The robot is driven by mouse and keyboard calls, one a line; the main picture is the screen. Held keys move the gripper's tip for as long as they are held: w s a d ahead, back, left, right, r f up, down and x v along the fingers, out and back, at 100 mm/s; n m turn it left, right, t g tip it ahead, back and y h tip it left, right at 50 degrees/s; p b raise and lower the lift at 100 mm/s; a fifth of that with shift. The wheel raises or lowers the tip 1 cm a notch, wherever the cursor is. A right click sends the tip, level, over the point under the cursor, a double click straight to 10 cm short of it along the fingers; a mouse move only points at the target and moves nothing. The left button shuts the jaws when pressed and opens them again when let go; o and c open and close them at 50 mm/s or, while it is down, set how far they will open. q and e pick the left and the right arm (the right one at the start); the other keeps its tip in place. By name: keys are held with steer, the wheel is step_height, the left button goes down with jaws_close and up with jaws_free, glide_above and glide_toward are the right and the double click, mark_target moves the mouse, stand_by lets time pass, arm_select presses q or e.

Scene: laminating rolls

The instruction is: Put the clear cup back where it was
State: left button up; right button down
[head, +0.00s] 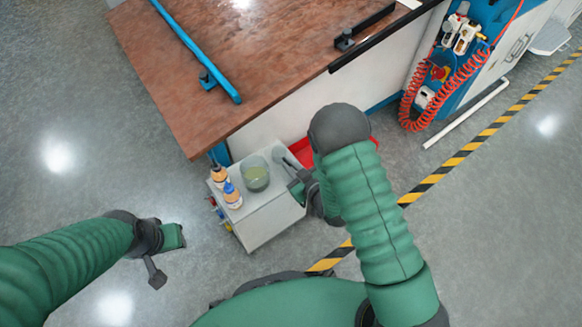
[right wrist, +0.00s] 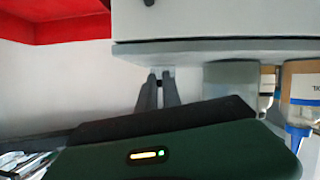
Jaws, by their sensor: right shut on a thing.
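My right gripper (head: 288,163) is at the cup's right side, low over the cabinet top.
A brown-topped table (head: 240,75) rises behind the cabinet. A red bin (head: 304,152) is partly hidden behind my right arm. The floor at left is clear.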

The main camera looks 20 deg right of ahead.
steer(key=c, duration=1.5)
jaws_free()
steer(key=shift+a, duration=0.1)
steer(key=shift+s+r+p, duration=0.2)
steer(key=shift+p, duration=0.1)
steer(key=s+d+r+m+g+h+p, duration=0.25)
steer(key=s+r+g, duration=0.25)
steer(key=s+r, duration=0.4)
steer(key=s+d+r+m+g+h+p, duration=0.1)
steer(key=s+d+r+m+g+p, duration=0.15)
steer(key=s+r+g, duration=0.55)
steer(key=r+t+p, duration=0.1)
steer(key=r+p, duration=1)
steer(key=s+r+p, duration=0.1)
steer(key=r+p, duration=0.9)
steer(key=p, duration=0.1)
steer(key=s+r+t+p, duration=0.1)
steer(key=r+p, duration=1)
steer(key=shift+d+r+t, duration=0.1)
steer(key=shift+r+t, duration=0.2)
